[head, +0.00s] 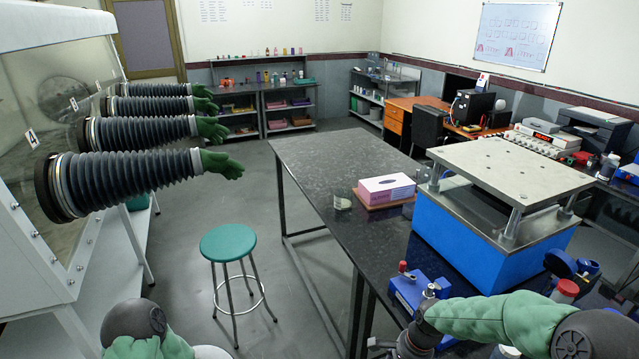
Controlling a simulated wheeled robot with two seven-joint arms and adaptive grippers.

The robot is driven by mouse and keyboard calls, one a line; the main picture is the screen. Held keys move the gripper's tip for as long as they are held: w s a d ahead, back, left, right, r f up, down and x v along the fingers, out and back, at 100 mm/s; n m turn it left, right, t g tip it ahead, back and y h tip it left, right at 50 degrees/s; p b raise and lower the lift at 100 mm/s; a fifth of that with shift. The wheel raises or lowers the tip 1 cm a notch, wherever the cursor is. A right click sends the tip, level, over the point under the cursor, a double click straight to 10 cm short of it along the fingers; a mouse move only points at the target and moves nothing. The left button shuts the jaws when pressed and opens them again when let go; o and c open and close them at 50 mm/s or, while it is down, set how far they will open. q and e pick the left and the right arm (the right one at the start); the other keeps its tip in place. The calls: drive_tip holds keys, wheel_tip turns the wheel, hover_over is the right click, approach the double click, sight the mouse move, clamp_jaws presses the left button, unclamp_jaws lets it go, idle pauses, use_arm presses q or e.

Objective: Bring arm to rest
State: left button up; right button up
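My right arm (490,318) comes in from the lower right in a green sleeve, over the near end of the black table (310,165). Its dark wrist end (416,338) is at the bottom edge, close to a small blue device (408,290). The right fingers cannot be made out and seem cut off by the frame. My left arm (140,325) shows only as a grey joint and green sleeve at the bottom left. The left gripper is out of view.
A blue press-like machine (480,240) with a metal top plate stands on the table's right side. A pink-white box (386,188) and a small jar (342,203) lie mid-table. A teal stool (227,243) and glovebox (60,200) stand left. The table's far left is clear.

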drive_tip(key=s+a+f+n, duration=0.5)
drive_tip(key=s+f, duration=0.3)
drive_tip(key=f, duration=0.2)
drive_tip(key=s+a+f+n+y, duration=0.1)
drive_tip(key=s+a+f+n, duration=0.3)
drive_tip(key=s+f, duration=0.5)
drive_tip(key=shift+s+a+f+n+y, duration=0.3)
drive_tip(key=shift+f+n, duration=0.2)
drive_tip(key=shift+n, duration=0.3)
drive_tip(key=shift+w, duration=0.1)
